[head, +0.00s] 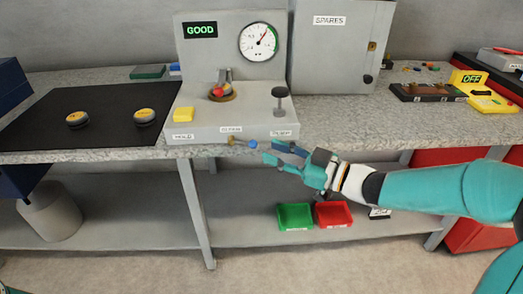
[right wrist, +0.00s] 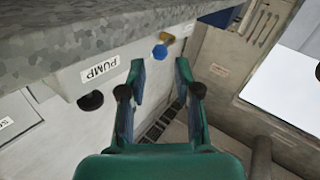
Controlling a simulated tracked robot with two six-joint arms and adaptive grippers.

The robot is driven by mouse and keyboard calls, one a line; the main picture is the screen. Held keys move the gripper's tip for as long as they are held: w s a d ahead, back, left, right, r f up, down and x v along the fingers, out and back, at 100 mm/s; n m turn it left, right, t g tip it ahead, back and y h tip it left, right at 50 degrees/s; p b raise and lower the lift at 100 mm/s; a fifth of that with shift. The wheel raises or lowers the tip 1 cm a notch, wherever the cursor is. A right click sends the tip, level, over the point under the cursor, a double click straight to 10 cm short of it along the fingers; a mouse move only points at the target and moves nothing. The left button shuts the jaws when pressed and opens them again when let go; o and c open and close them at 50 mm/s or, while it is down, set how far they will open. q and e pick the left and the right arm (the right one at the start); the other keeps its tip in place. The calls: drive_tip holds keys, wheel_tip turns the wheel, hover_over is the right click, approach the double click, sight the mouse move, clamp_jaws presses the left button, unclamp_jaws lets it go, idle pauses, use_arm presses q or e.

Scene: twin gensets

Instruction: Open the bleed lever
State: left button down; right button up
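The bleed lever, with a blue knob (head: 252,144) and a brass body (head: 233,141), sticks out below the front edge of the grey test unit (head: 205,135). In the right wrist view, the blue knob (right wrist: 160,52) lies just beyond my fingertips, roughly between them in the picture, with the brass part (right wrist: 168,38) behind it. My right gripper (head: 268,152) is a little right of the knob in the head view. Its two fingers (right wrist: 160,78) are apart, with nothing between them. My left gripper is not in view.
The worktop edge (right wrist: 70,60) overhangs close by. Green (head: 295,216) and red (head: 333,214) bins stand on the lower shelf.

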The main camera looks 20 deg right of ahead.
sight(257, 146)
drive_tip(key=shift+x, duration=2.1)
drive_tip(key=shift+c, duration=0.4)
clamp_jaws()
